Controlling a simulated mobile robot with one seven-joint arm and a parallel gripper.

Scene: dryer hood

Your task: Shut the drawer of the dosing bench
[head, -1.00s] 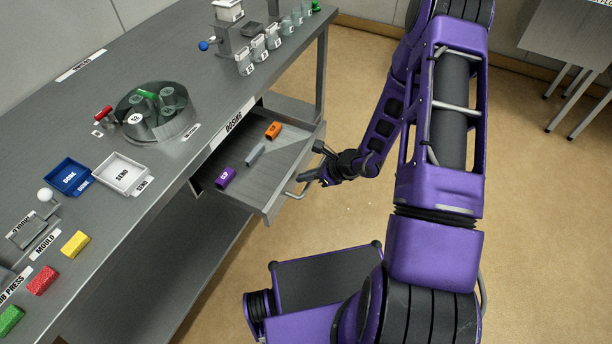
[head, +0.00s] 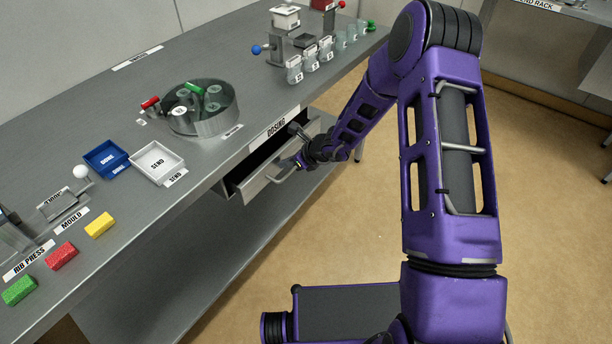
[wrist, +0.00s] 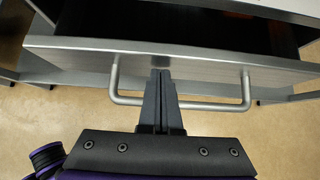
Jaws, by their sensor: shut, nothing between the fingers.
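The grey drawer (head: 259,184) under the DOSING label (head: 276,125) is partly open, with a dark gap above its front panel. Its inside is too dark to make out. In the wrist view, the drawer front (wrist: 190,62) spans the picture and its bar handle (wrist: 125,100) hangs below the top edge. My gripper (head: 300,160) is at the drawer front, by the handle. In the wrist view, the shut fingers of my gripper (wrist: 161,75) lie across the handle bar and point at the front panel, with nothing between them. Contact with the panel is hard to tell.
A lower shelf (head: 180,235) runs beneath. The floor (head: 340,230) in front of the drawer is clear.

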